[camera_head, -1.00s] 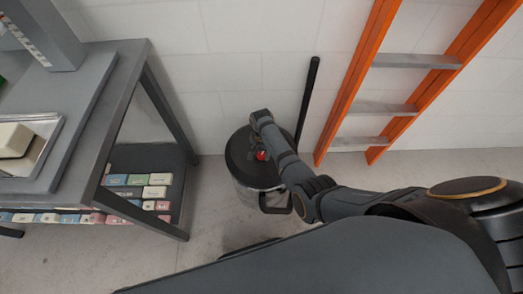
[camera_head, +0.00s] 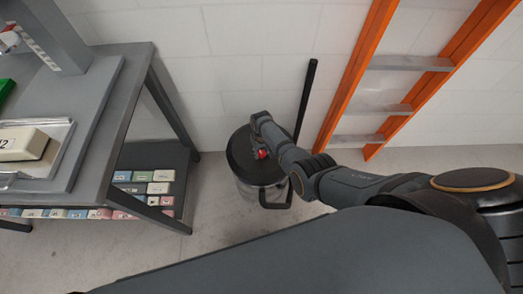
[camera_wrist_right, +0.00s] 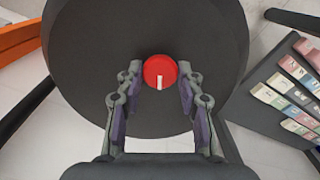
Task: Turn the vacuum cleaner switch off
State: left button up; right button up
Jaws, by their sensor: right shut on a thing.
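The vacuum cleaner is a round canister with a dark lid (camera_head: 239,151), standing on the floor by the wall; the lid fills the middle of the right wrist view (camera_wrist_right: 90,50). Its switch is a red knob (camera_head: 262,154) on the lid. In the right wrist view the red knob (camera_wrist_right: 160,67) has a white mark pointing toward the bottom of the picture. My right gripper (camera_wrist_right: 160,74) is shut on the knob, one finger on each side. In the head view my right arm reaches over the lid and hides part of it. My left gripper is not in view.
A grey workbench (camera_head: 131,80) stands at the left, with labelled foam blocks (camera_head: 150,188) on its lower shelf and a tray holding a cream block (camera_head: 25,145) on top. An orange ladder (camera_head: 345,75) leans on the wall at right. A black pole (camera_head: 305,100) stands behind the vacuum.

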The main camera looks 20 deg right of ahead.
aim_at(262, 153)
jog(key=shift+n, duration=1.6)
jog(key=shift+n+p, duration=0.3)
jog(key=o, duration=1.2)
jog(key=shift+r, duration=0.1)
notch_tip(262, 153, up, 12)
jog(key=shift+f, duration=0.1)
